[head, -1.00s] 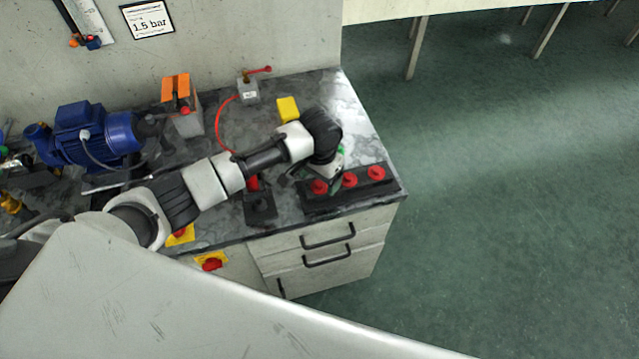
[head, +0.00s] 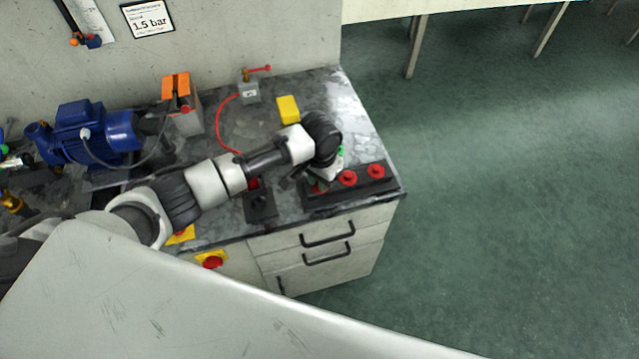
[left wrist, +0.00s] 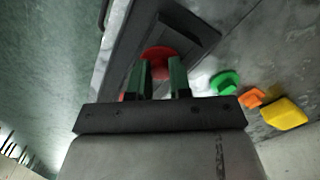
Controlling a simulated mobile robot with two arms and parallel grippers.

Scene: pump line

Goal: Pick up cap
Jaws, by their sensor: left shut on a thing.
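Three red caps are lined up along a black rack (head: 393,186) at the bench's front right edge. The right cap (head: 376,171) and the middle cap (head: 348,178) stand clear. The left cap (head: 320,188) is partly hidden by my left gripper (head: 318,181), which reaches down over it. In the left wrist view, my left gripper's two green-grey fingers (left wrist: 159,78) are shut on a red cap (left wrist: 158,56). I cannot tell whether this cap is clear of the rack. My right gripper is not in view.
A yellow block (head: 288,109) lies behind my arm. Green (left wrist: 225,82) and orange (left wrist: 250,97) pieces lie beside the rack in the left wrist view. A black base with a red part (head: 261,208) stands left of the rack. A blue pump (head: 95,135) stands further left.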

